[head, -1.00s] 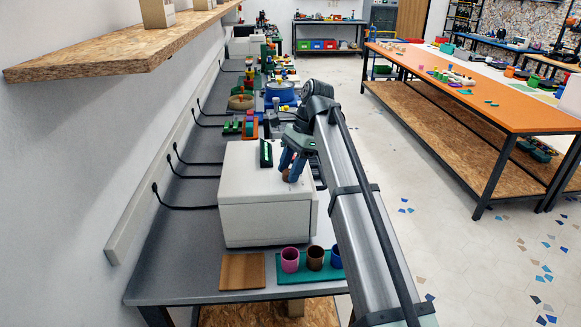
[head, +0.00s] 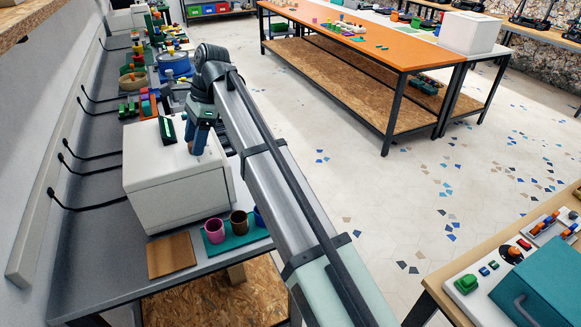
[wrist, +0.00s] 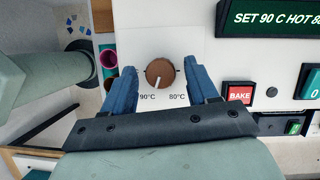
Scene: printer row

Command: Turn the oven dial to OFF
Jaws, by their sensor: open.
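The white oven (head: 165,205) stands on the grey bench in the head view. Its brown dial (wrist: 160,73) shows in the wrist view, with a white pointer toward the picture's bottom, near the labels 90°C (wrist: 147,97) and 80°C (wrist: 177,97). The dark display (wrist: 275,18) reads "SET 90 C HOT 80", cut off at the edge. My gripper (wrist: 163,72) is open, its blue fingers on the left and right of the dial with small gaps visible. In the head view, my gripper (head: 196,141) is over the oven's top. No OFF label is visible; the fingers hide parts of the panel.
Pink (head: 214,230) and brown (head: 239,223) cups stand before the oven, beside a wooden board (head: 171,255). Coloured blocks (head: 148,104) stand behind the oven.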

